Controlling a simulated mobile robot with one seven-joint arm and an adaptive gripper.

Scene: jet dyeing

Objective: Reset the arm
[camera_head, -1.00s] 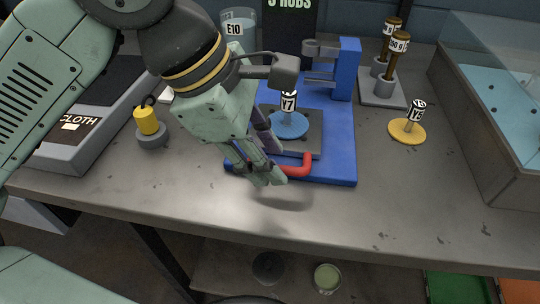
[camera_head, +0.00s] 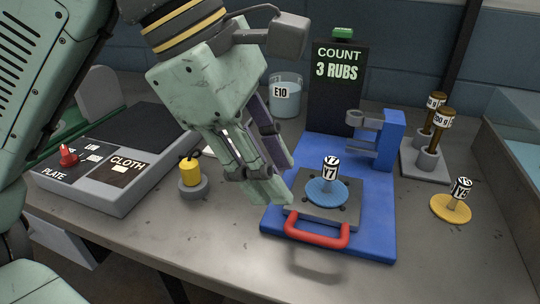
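My gripper (camera_head: 270,190) points down beside the left edge of the blue rubbing stand (camera_head: 375,225). Its fingers overlap one another in this view, so the gap between them cannot be judged. I see nothing held in it. A blue disc (camera_head: 318,193) with a post labelled Y7 (camera_head: 330,169) sits on the stand's grey plate (camera_head: 351,210). The red handle (camera_head: 318,236) at the stand's front is in full view, right of and below the fingertips.
Left stands a grey control box (camera_head: 122,185) with a red knob (camera_head: 67,156), then a yellow weight (camera_head: 190,172). Behind are beaker E10 (camera_head: 285,98) and the counter sign (camera_head: 338,85). Right are brown-handled pieces (camera_head: 432,130) and a yellow disc (camera_head: 451,208). The front bench strip is bare.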

